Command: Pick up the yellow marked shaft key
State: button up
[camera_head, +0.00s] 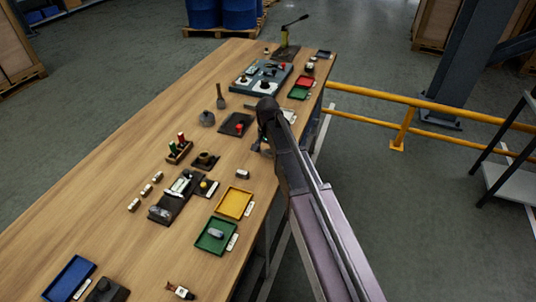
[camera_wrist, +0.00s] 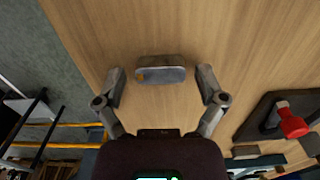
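The shaft key (camera_wrist: 163,74) is a small grey bar with rounded ends and an orange-yellow mark near its left end. It lies on the wooden table (camera_wrist: 230,35). In the wrist view it appears between the two spread fingertips of my gripper (camera_wrist: 160,80), with a gap at each side. My gripper is open and empty. In the head view my gripper (camera_head: 260,147) is low over the table's right edge, partly hidden by my arm. A small grey piece (camera_head: 242,174) just nearer than it looks like the same key.
A dark plate with a red knob (camera_wrist: 293,125) is to the right in the wrist view. The yellow tray (camera_head: 235,203) and green tray (camera_head: 216,235) are nearer along the table. A yellow rail (camera_head: 400,99) runs beyond the table's right edge. Bare wood surrounds the key.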

aim_at(267, 152)
jog(key=c, duration=0.8)
jog(key=shift+r, duration=0.15)
notch_tip(267, 152, up, 4)
jog(key=p, duration=0.4)
jog(key=s+d, duration=0.3)
jog(key=s, duration=0.4)
jog(key=s+d+p, duration=0.1)
jog(key=s+d, duration=0.2)
jog(key=s, duration=0.4)
jog(key=shift+s+r, duration=0.35)
jog(key=shift+s, duration=0.05)
jog(key=shift+s+d, duration=0.1)
